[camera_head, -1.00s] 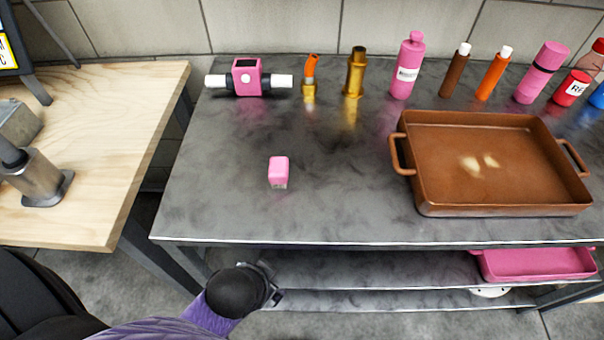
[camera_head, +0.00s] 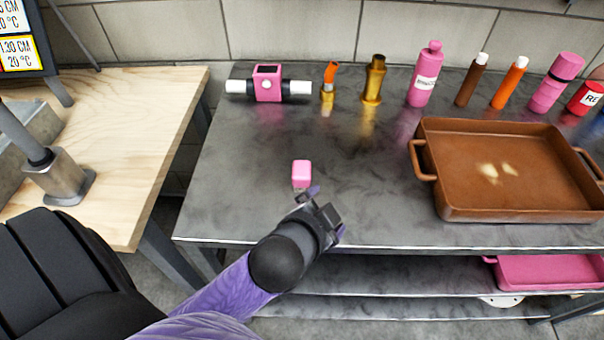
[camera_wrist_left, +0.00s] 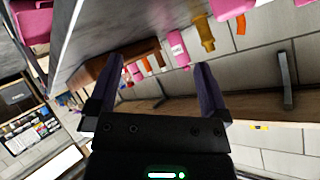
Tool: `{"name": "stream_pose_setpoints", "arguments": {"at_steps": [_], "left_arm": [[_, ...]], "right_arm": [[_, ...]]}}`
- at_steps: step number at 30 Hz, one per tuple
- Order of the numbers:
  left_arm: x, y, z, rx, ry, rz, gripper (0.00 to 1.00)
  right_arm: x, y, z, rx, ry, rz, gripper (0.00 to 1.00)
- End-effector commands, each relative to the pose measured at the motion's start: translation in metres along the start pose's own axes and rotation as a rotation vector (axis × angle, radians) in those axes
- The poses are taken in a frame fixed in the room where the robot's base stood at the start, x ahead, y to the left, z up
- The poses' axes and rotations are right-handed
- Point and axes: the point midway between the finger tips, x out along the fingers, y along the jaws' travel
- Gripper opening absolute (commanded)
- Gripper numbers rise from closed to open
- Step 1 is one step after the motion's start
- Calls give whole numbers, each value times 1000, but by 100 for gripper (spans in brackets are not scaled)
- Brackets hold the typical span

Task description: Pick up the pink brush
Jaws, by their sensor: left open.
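The pink brush (camera_head: 301,172) is a small pink block with a pale lower end. It stands on the dark grey table (camera_head: 240,200) in the head view. My left gripper (camera_head: 309,194) is open and empty at the table's front edge, just in front of the brush and a little to its right. In the left wrist view, the two fingers (camera_wrist_left: 158,72) are spread apart with nothing held between them. A pink piece at the top of that view seems to be the brush (camera_wrist_left: 230,8). My right gripper is not in view.
A brown tray (camera_head: 422,202) stands to the right of the brush. Along the back are a pink device (camera_head: 267,84), an orange-tipped piece (camera_head: 330,78), a gold piece (camera_head: 374,80) and several bottles. The table around the brush is clear. A wooden table (camera_head: 150,130) stands at left.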

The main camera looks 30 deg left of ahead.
Motion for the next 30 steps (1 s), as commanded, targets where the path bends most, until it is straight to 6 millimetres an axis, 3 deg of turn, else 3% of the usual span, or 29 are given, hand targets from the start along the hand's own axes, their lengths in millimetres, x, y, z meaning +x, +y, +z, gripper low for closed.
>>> {"name": "stream_pose_setpoints", "arguments": {"at_steps": [4, 7, 10, 12, 14, 16, 18, 19, 21, 24, 27, 30], "left_arm": [[11, -24, -69, 231, 310, -156, 100], [5, -31, -127, 469, 583, -282, 100], [-14, -21, -183, 804, 905, -411, 100], [-29, 2, -211, 1140, 1164, -487, 100], [-34, 28, -214, 1520, 1392, -508, 100], [-18, 45, -186, 2037, 1597, -409, 100], [11, 26, -139, 2512, 1672, -143, 100], [22, 8, -119, -2657, -1653, -14, 100], [39, -43, -79, -2546, -1366, -359, 100], [40, -106, -47, -2436, -1124, -699, 100], [35, -133, -33, -2384, -1035, -849, 100], [40, -130, -22, -2372, -1025, -874, 100]], "right_arm": [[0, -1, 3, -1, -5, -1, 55], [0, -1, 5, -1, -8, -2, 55], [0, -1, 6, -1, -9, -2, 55], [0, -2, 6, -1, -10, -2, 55], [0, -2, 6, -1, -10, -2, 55], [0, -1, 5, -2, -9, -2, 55], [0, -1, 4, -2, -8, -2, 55], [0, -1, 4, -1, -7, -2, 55], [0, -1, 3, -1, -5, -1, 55], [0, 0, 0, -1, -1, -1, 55], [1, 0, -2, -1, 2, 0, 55], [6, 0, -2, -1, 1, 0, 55]]}}
